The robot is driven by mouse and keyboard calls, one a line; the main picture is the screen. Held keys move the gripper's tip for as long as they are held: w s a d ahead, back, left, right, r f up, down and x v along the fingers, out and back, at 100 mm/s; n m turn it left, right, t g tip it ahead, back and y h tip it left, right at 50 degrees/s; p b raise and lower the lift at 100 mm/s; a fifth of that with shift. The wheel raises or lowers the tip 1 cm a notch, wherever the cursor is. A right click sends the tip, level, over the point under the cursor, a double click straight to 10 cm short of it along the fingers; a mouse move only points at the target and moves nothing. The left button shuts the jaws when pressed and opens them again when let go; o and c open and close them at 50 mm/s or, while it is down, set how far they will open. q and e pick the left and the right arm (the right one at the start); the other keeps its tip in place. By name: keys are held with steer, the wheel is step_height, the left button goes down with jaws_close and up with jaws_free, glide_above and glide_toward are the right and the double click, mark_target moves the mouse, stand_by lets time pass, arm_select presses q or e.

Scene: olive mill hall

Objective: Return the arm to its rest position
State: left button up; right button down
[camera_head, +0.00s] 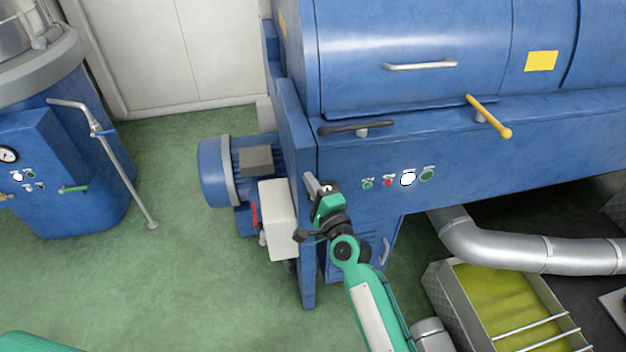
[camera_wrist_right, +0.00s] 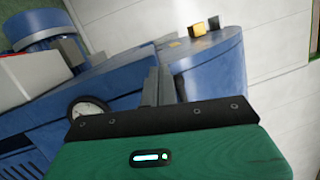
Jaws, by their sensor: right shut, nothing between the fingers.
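My right arm (camera_head: 372,305), green and white, reaches up from the bottom of the head view. Its gripper (camera_head: 309,181) is raised in front of the left end of the big blue machine (camera_head: 480,165). The gripper is shut and empty. In the right wrist view the grey fingers (camera_wrist_right: 158,88) are together beyond the green gripper housing, with nothing between them. From these views I cannot tell whether the gripper touches the machine. My left gripper is not in view.
The machine carries a black lever (camera_head: 355,128), a yellow lever (camera_head: 489,117) and a row of buttons (camera_head: 408,179). A blue motor (camera_head: 215,172) and white box (camera_head: 281,220) sit beside the gripper. A metal trough (camera_head: 500,300) stands right of my arm. Green floor (camera_head: 170,270) is clear at left.

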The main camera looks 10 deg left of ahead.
steer(key=s+d+f+n+g+h, duration=0.2)
steer(key=d+f, duration=0.1)
steer(key=f, duration=0.8)
steer(key=s+d+f+n+g+h+b, duration=0.1)
steer(key=s+d+f, duration=0.2)
steer(key=f, duration=0.8)
steer(key=s+d+f+n+g+h, duration=0.2)
steer(key=d+f, duration=0.1)
steer(key=f, duration=0.7)
steer(key=s+d+f+n+g+h, duration=0.1)
steer(key=s+d+f, duration=0.2)
steer(key=s+f, duration=0.25)
steer(key=s+d+f+n+g+h+b, duration=0.1)
steer(key=s+d+f, duration=0.25)
steer(key=f, duration=0.35)
steer(key=s+d+f+n+g+h, duration=0.1)
steer(key=s+d+f+n, duration=0.15)
steer(key=s+f, duration=0.35)
steer(key=s+d+f+n+g+h, duration=0.1)
steer(key=s+d+f, duration=0.4)
steer(key=s, duration=0.5)
steer(key=s+d+f+n+g+h+b, duration=0.1)
steer(key=s+d+f+n+g, duration=0.1)
steer(key=s+d+f, duration=0.4)
steer(key=s+d+f+n+g+h, duration=0.1)
steer(key=s+d+f+g, duration=0.3)
steer(key=s, duration=1.2)
steer(key=d+f+n, duration=0.1)
steer(key=d+f, duration=0.1)
steer(key=shift+d, duration=0.4)
